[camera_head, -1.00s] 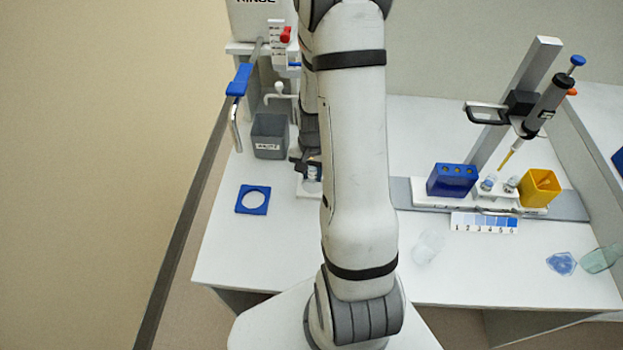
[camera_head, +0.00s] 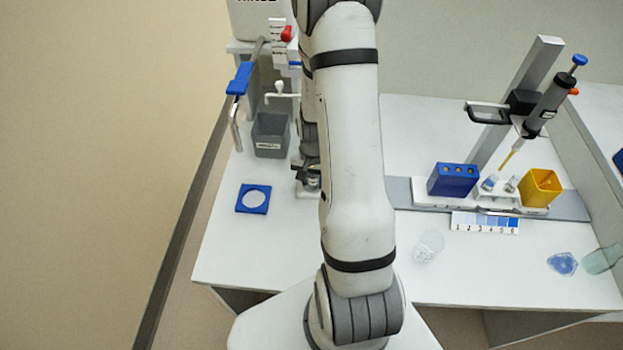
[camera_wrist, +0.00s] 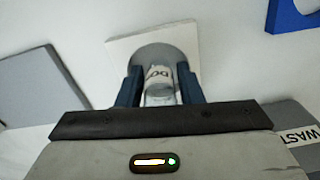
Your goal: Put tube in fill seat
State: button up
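The tube (camera_wrist: 159,88), a clear small vessel with a white label starting "DO", is between the two dark blue fingers of my gripper (camera_wrist: 160,90) in the wrist view. The fingers lie close against both its sides, so my gripper looks shut on it. Beyond it is a round grey seat (camera_wrist: 178,58) on a white square plate (camera_wrist: 122,47). The tube overlaps the seat; whether its base touches cannot be told. In the head view my gripper (camera_head: 308,179) is low over the plate (camera_head: 305,193), left of my arm, which hides part of this area.
A grey waste bin (camera_head: 270,135) and a white tap (camera_head: 282,96) stand behind the gripper. A blue square frame (camera_head: 253,199) lies to the left. A blue block (camera_head: 453,180), yellow cup (camera_head: 541,187) and pipette (camera_head: 548,105) stand right. A clear vessel (camera_head: 428,247) is at the front.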

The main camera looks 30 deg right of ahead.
notch_tip(320, 180, up, 11)
jog(key=s+a+r+n+t, duration=0.1)
jog(key=s+a+r+n, duration=0.3)
jog(key=s+a+r, duration=0.2)
jog(key=s+a+r+n+t, duration=0.1)
jog(key=s+a+r+n, duration=0.3)
jog(key=r, duration=0.7)
jog(key=s+a, duration=0.2)
jog(key=shift+s+a+r+t, duration=0.2)
jog(key=shift+s+a+t, duration=0.05)
jog(key=shift+a+t, duration=0.15)
jog(key=shift+d, duration=0.1)
